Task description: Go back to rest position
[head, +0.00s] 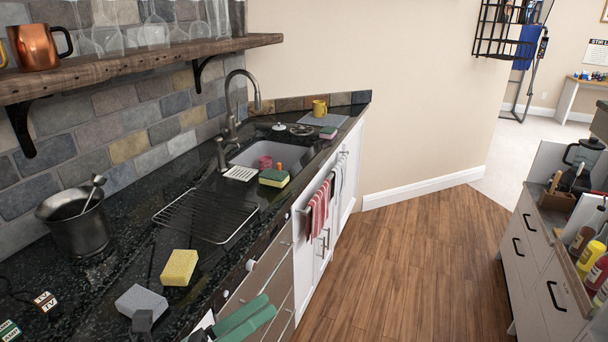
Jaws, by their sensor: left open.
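My left gripper (172,324) shows only in part at the bottom edge of the head view. A dark finger end stands in front of the grey sponge, and another dark part shows farther right. The gripper is open, with nothing seen between its fingers. It is over the front of the dark counter (95,262); I cannot tell whether it touches it. The rest of this arm is cut off by the frame. My right gripper is not in view.
A grey sponge (141,300) and a yellow sponge (179,267) lie near the left gripper. Green bar-like pieces (243,318) show beside it, unclear. A metal bucket (76,219) stands left, below a wooden shelf (150,55). Wooden floor (420,260) is clear between counter and right-hand cabinet (535,262).

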